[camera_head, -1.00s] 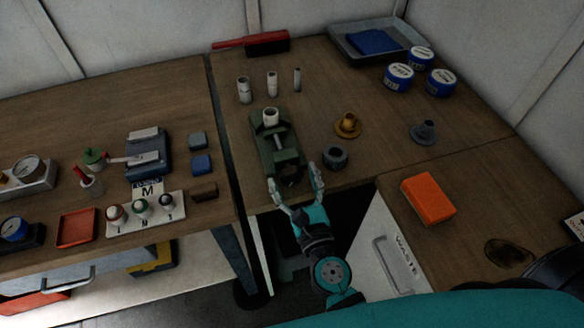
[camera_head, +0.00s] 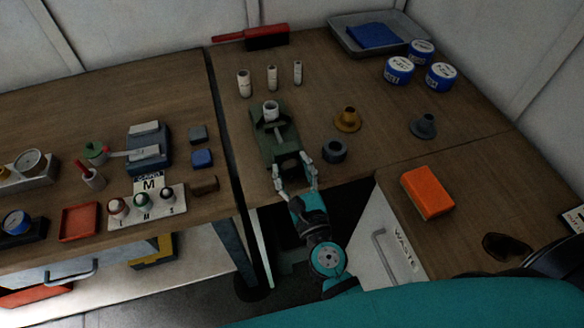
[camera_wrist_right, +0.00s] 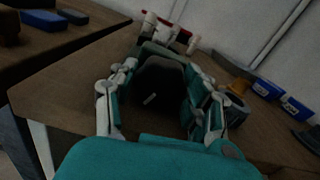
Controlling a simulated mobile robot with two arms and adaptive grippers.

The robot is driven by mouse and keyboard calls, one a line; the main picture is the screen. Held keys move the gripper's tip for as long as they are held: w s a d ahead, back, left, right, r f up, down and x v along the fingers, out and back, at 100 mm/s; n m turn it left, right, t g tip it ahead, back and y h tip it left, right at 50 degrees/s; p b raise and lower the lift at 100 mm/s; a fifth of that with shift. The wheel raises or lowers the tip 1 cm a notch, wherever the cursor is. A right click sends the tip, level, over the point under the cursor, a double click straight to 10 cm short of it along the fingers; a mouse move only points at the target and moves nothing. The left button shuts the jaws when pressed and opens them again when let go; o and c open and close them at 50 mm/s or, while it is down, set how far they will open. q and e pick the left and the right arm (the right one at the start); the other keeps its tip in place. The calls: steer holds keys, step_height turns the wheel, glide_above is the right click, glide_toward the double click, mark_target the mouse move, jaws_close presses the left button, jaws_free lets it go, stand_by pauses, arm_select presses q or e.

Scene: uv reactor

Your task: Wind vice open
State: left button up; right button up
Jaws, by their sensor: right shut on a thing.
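The green vice (camera_head: 272,137) stands at the front edge of the wooden bench, with a white cylinder (camera_head: 270,110) upright at its far end. My right gripper (camera_head: 296,175) is at the near end of the vice. In the right wrist view its two fingers (camera_wrist_right: 160,100) stand on either side of a dark rounded part (camera_wrist_right: 158,85), the vice's near end or handle, and are shut on it. The contact points are partly hidden. My left gripper is not in view.
Several white cylinders (camera_head: 271,78) stand behind the vice. A dark ring (camera_head: 334,151) and a brass flanged piece (camera_head: 347,119) are close on its right. An orange block (camera_head: 428,192) lies on the right bench. A gap separates the left bench.

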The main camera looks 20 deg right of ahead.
steer(key=n+p, duration=0.1)
steer(key=n, duration=0.1)
steer(key=shift+r+n, duration=0.15)
steer(key=shift+n, duration=0.85)
